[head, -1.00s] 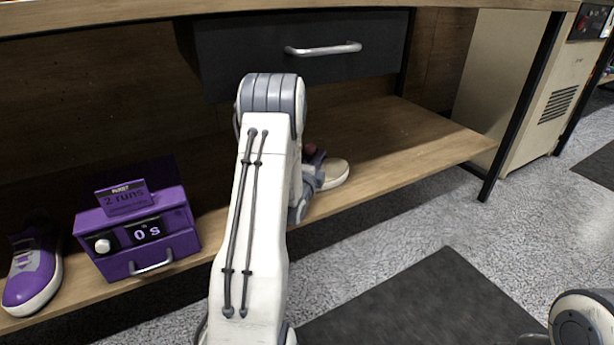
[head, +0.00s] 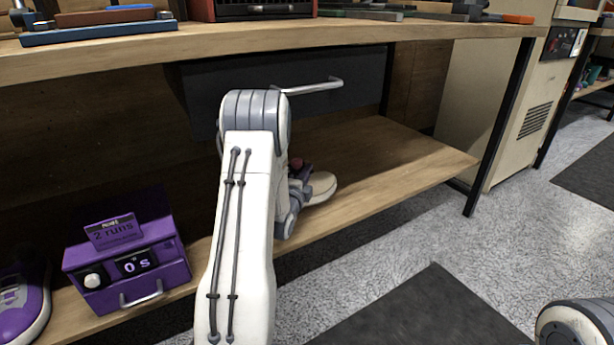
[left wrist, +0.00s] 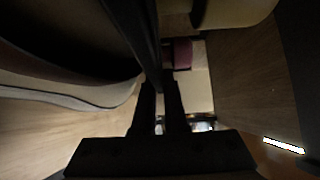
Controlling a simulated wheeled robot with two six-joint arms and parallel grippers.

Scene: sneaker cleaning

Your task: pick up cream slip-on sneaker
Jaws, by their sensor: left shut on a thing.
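The cream slip-on sneaker (head: 323,187) sits on the lower wooden shelf, right of my left forearm in the head view. Only its pale front end shows; my arm and wrist hide the rest. My left gripper (head: 299,182) is at the sneaker, shut on it. In the left wrist view my left gripper's dark fingers (left wrist: 160,100) are close together, but the grip point is too dark to make out. My right gripper is out of view.
A purple box (head: 130,262) with a dial and handle and a purple sneaker (head: 20,305) stand left on the shelf (head: 425,166). A dark drawer (head: 350,95) with a metal handle hangs above. Grey floor and a dark mat (head: 425,310) lie in front.

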